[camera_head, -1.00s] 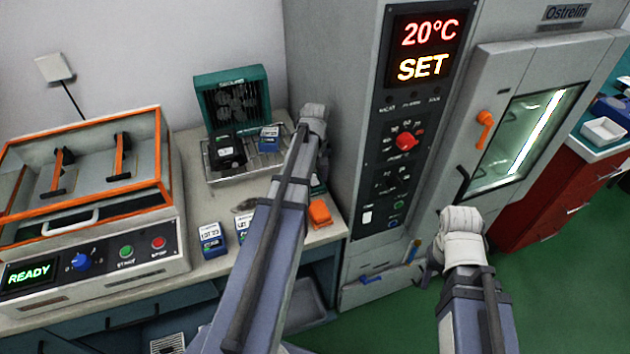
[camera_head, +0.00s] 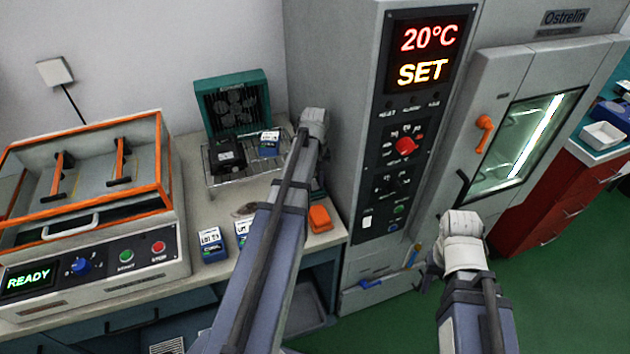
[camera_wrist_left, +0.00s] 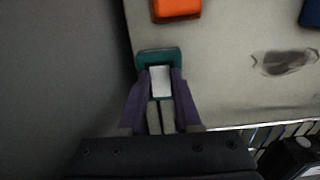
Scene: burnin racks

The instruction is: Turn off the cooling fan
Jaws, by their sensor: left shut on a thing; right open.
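The teal cooling fan unit (camera_head: 233,103), with several round fans in its face, stands at the back of the bench behind a wire rack. A small teal box with a white rocker (camera_wrist_left: 160,80) shows in the left wrist view. My left gripper (camera_wrist_left: 161,90) is shut on this teal switch box, one purple finger on each side. In the head view my left arm hides most of this grip. My right gripper (camera_head: 428,275) is open and empty in front of the tall chamber, its fingers partly hidden by its wrist.
The wire rack (camera_head: 215,178) holds a black device (camera_head: 226,156) and a blue-labelled block (camera_head: 269,143). An orange block (camera_head: 320,218) lies near the bench's front edge. The chamber's side wall (camera_head: 335,100) rises close right of my left gripper. An orange-framed machine (camera_head: 100,255) stands left.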

